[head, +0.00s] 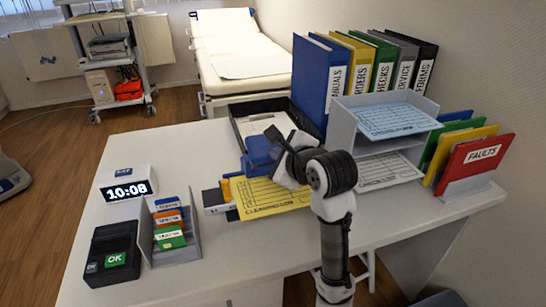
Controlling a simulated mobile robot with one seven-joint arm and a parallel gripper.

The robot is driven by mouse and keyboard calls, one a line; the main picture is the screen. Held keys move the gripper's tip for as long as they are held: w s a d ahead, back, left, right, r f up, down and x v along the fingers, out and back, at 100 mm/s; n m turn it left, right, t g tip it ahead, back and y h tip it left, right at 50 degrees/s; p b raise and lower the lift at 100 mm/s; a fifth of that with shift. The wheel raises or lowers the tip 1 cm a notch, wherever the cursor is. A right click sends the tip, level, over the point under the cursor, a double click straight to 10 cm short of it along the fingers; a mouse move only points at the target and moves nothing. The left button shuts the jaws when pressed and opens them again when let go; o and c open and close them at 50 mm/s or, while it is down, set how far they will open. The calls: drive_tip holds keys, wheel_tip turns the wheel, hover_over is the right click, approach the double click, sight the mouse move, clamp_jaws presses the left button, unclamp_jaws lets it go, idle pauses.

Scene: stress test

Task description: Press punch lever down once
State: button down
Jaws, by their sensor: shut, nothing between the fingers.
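A blue block-like part (262,151), apparently the punch or its lever, shows at the middle of the desk behind a yellow printed sheet (262,198). My gripper (278,140) is shut and empty, at the upper right of the blue part. It overlaps the blue part in the picture; I cannot tell whether they touch. A grey and white piece with a yellow end (217,197) lies at the left edge of the sheet.
A black tray (240,119) with paper stands behind. Upright binders (322,82), a grey paper rack (345,135) and a red FAULTS folder (478,160) are at right. A clock (126,186), card holder (190,245) and black OK device (112,254) are at left. The front desk area is clear.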

drive_tip(key=shift+a+f, duration=0.1)
drive_tip(key=shift+f, duration=0.6)
idle(0.5)
drive_tip(key=shift+r, duration=0.2)
drive_tip(key=shift+r+p, duration=0.45)
drive_tip(key=shift+p, duration=0.7)
drive_tip(key=shift+r, duration=0.1)
drive_tip(key=r+p, duration=0.1)
drive_tip(key=p, duration=0.1)
drive_tip(key=s+r+p, duration=0.1)
drive_tip(key=r+p, duration=0.3)
drive_tip(key=shift+s+d, duration=0.3)
drive_tip(key=shift+d, duration=0.05)
drive_tip(key=shift+f, duration=0.1)
